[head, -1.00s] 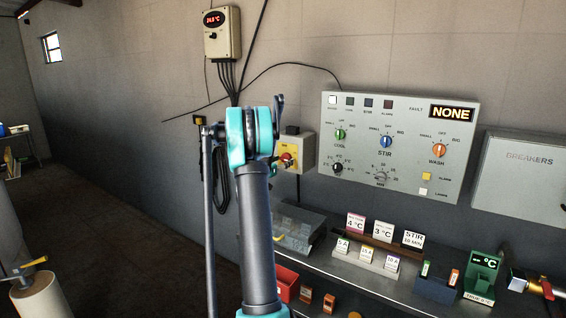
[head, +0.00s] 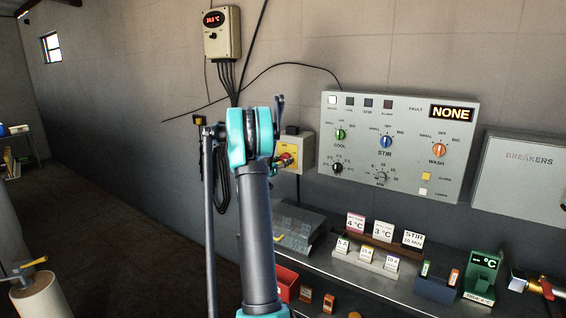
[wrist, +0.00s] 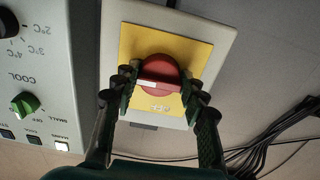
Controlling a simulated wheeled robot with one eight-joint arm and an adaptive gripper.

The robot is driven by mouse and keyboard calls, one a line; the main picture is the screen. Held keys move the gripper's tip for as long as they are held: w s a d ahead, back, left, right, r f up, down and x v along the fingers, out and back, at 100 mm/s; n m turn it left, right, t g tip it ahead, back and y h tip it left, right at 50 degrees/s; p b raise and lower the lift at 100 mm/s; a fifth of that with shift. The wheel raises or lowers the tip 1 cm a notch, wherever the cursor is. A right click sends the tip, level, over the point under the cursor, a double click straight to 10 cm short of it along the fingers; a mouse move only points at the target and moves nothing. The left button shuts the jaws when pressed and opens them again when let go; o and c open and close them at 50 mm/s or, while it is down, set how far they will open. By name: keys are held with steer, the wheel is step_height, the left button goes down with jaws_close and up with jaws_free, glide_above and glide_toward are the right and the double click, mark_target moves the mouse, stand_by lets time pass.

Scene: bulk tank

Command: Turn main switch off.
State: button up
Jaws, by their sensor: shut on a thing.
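The main switch is a red rotary knob (wrist: 159,78) on a yellow plate (wrist: 195,49), set on a pale box (wrist: 226,38). In the wrist view its raised bar lies nearly level across the picture, with a pale mark towards its left end. My gripper (wrist: 160,83) has one dark finger on each side of the knob and is shut on it.
A control panel (head: 400,115) with several knobs is right of the switch; its fault display (head: 452,112) reads NONE. A breakers box (head: 525,185) is farther right. A bench (head: 345,270) with cards and small holders stands below. Black cables (wrist: 275,135) hang beside the switch.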

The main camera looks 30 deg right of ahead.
steer(key=n, duration=0.4)
steer(key=shift+n, duration=0.4)
steer(key=n, duration=0.4)
steer(key=shift+s+n, duration=0.1)
steer(key=shift+n, duration=0.2)
steer(key=n, duration=0.4)
steer(key=shift+r, duration=0.1)
steer(key=shift+n, duration=2.1)
steer(key=o, duration=1.1)
steer(key=shift+o, duration=0.2)
steer(key=shift+a, duration=0.1)
steer(key=v, duration=1.1)
steer(key=shift+s+a, duration=0.2)
steer(key=shift+a, duration=0.15)
